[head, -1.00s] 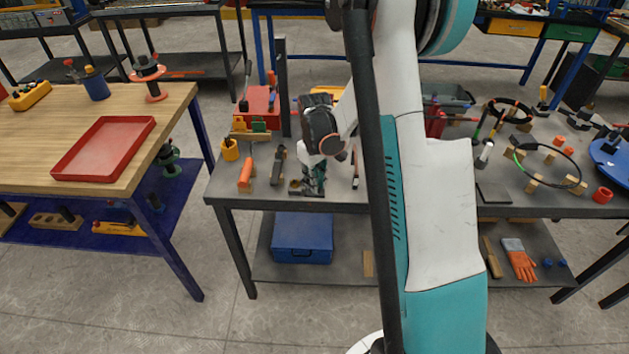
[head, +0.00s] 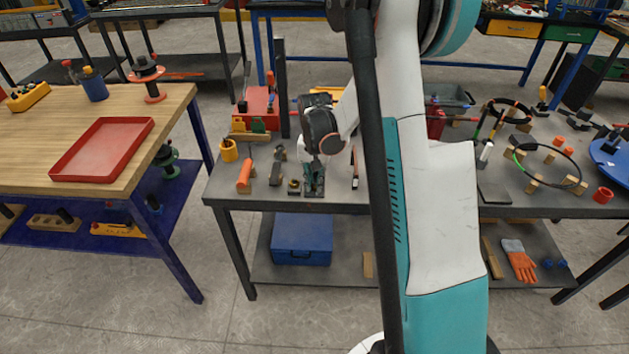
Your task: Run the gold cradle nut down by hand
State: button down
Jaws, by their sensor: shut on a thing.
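My gripper (head: 314,188) points down over the near edge of the dark middle bench (head: 345,207). Its fingers are close together, low over a small dark fixture. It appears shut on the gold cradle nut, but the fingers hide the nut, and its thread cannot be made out. A small dark and brass-coloured piece (head: 293,187) sits just left of the fingers, apart from them.
An orange-handled tool (head: 244,178), a yellow cup (head: 228,151) and a dark tool (head: 277,168) stand to the left. A dark upright post (head: 282,90) rises behind. A narrow tool (head: 355,170) lies close on the right. Rings and blocks fill the bench's right part.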

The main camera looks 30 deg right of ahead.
aim_at(315, 184)
jog(key=m, duration=0.6)
jog(key=shift+m, duration=0.3)
jog(key=m, duration=0.6)
jog(key=shift+s, duration=0.1)
dwell(0.3)
jog(key=c, duration=1.8)
grip_release()
jog(key=shift+c, duration=0.2)
notch_tip(315, 184, up, 12)
